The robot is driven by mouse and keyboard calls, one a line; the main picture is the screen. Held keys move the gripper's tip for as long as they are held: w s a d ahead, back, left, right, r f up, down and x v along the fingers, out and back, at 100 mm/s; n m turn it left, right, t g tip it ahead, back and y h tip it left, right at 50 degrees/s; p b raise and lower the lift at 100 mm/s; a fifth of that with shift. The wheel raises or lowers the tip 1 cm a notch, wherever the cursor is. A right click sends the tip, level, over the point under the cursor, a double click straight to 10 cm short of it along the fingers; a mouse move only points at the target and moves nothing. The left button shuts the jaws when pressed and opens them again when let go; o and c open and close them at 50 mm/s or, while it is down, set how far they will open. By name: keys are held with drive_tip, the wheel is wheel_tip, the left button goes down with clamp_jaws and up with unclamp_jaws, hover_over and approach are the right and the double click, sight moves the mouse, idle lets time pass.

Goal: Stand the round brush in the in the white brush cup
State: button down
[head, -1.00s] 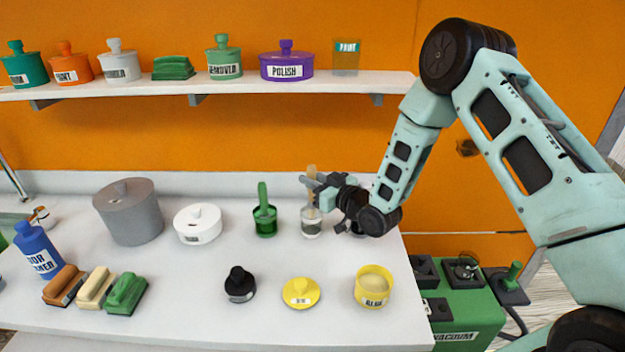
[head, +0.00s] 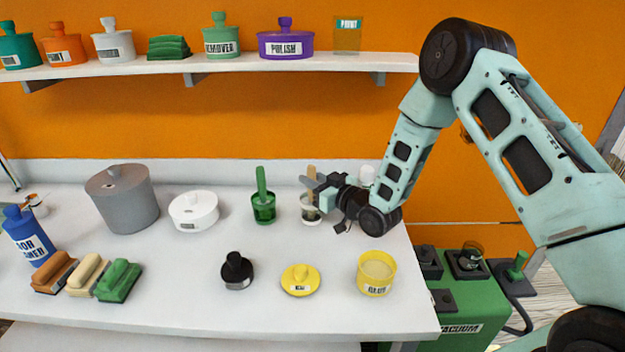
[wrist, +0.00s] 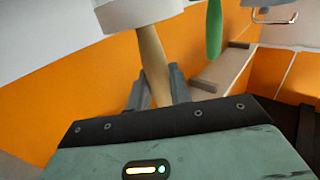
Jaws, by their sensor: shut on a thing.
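My gripper (head: 316,187) is shut on the tan handle of the round brush (head: 311,174), near the back of the worktop. The handle is close to upright. Its lower end goes into a pale, whitish cup-like piece (head: 310,215); whether this is the white brush cup or the brush's own head I cannot tell. In the wrist view the handle (wrist: 152,62) runs between the fingers up to a white rounded piece (wrist: 138,10). Another white object (head: 367,175) shows partly behind my arm, mostly hidden.
A green cup (head: 263,210) with a green-handled brush stands just left. A white lidded pot (head: 194,212) and grey pot (head: 123,200) are farther left. Black jar (head: 237,271), yellow lid (head: 300,281) and yellow tub (head: 376,273) stand in front. The shelf (head: 210,68) runs above.

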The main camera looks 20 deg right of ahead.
drive_tip(key=shift+f+b, duration=0.3)
drive_tip(key=shift+b, duration=0.15)
idle(0.5)
drive_tip(key=c, duration=1.2)
unclamp_jaws()
